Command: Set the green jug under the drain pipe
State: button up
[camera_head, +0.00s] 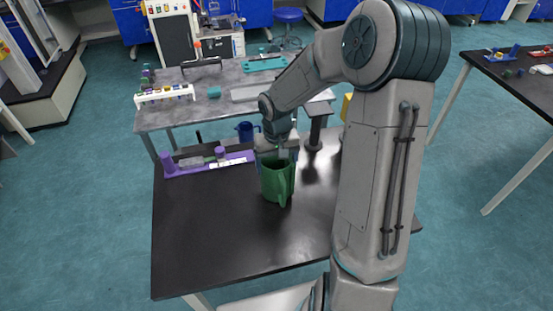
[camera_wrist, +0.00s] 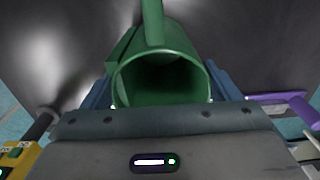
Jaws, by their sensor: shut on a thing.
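The green jug (camera_head: 275,182) stands upright on, or just above, the black table (camera_head: 210,245); I cannot tell which. In the wrist view the green jug (camera_wrist: 160,75) shows its open mouth, with its handle pointing up the picture. My gripper (camera_head: 277,158) is above and around the jug, shut on it. In the wrist view the blue fingers of my gripper (camera_wrist: 160,88) lie on both sides of the jug. The drain pipe cannot be made out for certain in either view.
A purple rack (camera_head: 208,162) lies at the table's back left. A blue jug (camera_head: 245,131) shows behind the black table's far edge. A grey table (camera_head: 225,82) beyond holds a white rack (camera_head: 165,93) and a teal tray (camera_head: 263,64). The black table's front left is clear.

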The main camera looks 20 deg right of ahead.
jog(key=o, duration=1.9)
jog(key=shift+f, duration=0.1)
jog(key=shift+o, duration=0.2)
